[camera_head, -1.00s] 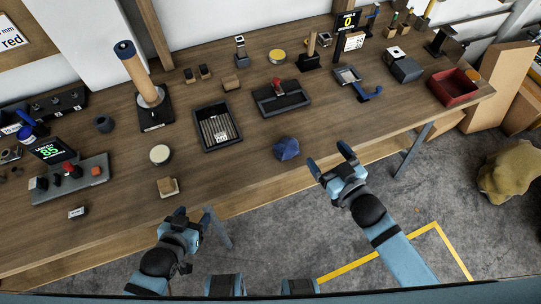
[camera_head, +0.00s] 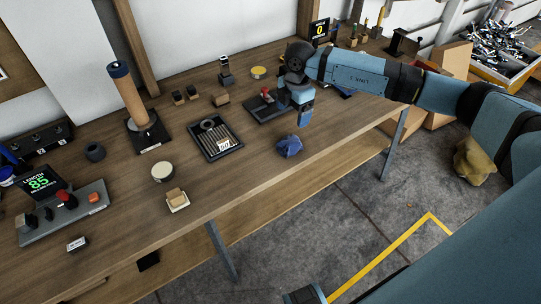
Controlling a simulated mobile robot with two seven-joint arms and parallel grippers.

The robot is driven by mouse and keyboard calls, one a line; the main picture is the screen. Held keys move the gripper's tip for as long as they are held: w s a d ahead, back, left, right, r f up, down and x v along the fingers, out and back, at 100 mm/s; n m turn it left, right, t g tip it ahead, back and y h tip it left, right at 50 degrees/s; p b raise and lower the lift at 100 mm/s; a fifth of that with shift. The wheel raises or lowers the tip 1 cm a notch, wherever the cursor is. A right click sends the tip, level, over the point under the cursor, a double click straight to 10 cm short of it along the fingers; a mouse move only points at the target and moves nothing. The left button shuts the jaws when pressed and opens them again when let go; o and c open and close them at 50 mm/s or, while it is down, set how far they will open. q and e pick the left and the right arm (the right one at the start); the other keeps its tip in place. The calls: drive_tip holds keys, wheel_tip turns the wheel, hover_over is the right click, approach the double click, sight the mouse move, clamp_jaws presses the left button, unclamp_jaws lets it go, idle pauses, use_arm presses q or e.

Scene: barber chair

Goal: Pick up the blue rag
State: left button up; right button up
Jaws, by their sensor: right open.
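The blue rag (camera_head: 289,147) lies crumpled on the wooden table (camera_head: 240,182), close to its front edge. My right arm reaches in from the right across the table. My right gripper (camera_head: 298,106) points down above the table, just behind the rag in the picture and apart from it. It is open, with nothing seen in it; one finger partly hides the other.
A black tray with a grille (camera_head: 216,141) sits left of the rag. Another black tray (camera_head: 262,110) is behind, partly covered by my right gripper. A round tin (camera_head: 162,172) and a sponge-like block (camera_head: 176,197) lie further left. The table around the rag is clear.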

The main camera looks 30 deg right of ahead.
hover_over(290, 141)
drive_tip(key=d, duration=0.1)
drive_tip(key=shift+h, duration=0.3)
wheel_tip(290, 141, down, 7)
drive_tip(key=shift+f, duration=0.1)
drive_tip(key=shift+w+a+f+p, duration=0.1)
drive_tip(key=shift+a+f+p, duration=0.15)
drive_tip(key=shift+f, duration=1.35)
drive_tip(key=shift+a+f+p, duration=0.1)
drive_tip(key=shift+a+f, duration=0.15)
drive_tip(key=shift+f, duration=1.3)
drive_tip(key=c, duration=1)
